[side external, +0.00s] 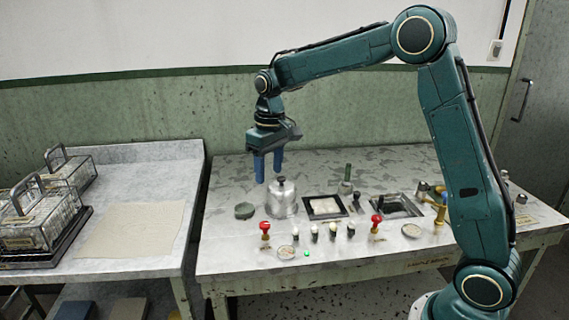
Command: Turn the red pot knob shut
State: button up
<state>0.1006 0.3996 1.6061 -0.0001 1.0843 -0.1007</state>
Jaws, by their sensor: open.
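Two red-topped knobs stand along the front of the metal bench. The right red knob (376,221) is in front of a sunken basin. I cannot tell from this view which one is the pot knob, or how far either is turned. My gripper (268,178) points down with its two blue fingers apart and empty. It hangs above and behind the left red knob, near the pot's upper left, touching neither.
A black-framed square basin (326,207) and a sunken basin (395,209) lie right of the pot. Several small light-topped knobs, round dials (287,252) and a lit green lamp (307,253) line the front. A yellow tap (440,210) stands right. Wire baskets (40,219) sit on the left table.

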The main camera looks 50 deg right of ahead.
aim_at(265, 224)
jog(key=shift+g, duration=0.3)
jog(key=w+f, duration=0.1)
jog(key=w+d+f, duration=0.1)
jog(key=f, duration=0.1)
jog(key=shift+w+f, duration=0.3)
jog(key=shift+w, duration=0.1)
jog(key=shift+f, duration=0.15)
notch_tip(265, 224, down, 14)
jog(key=shift+r, duration=0.25)
jog(key=c, duration=1)
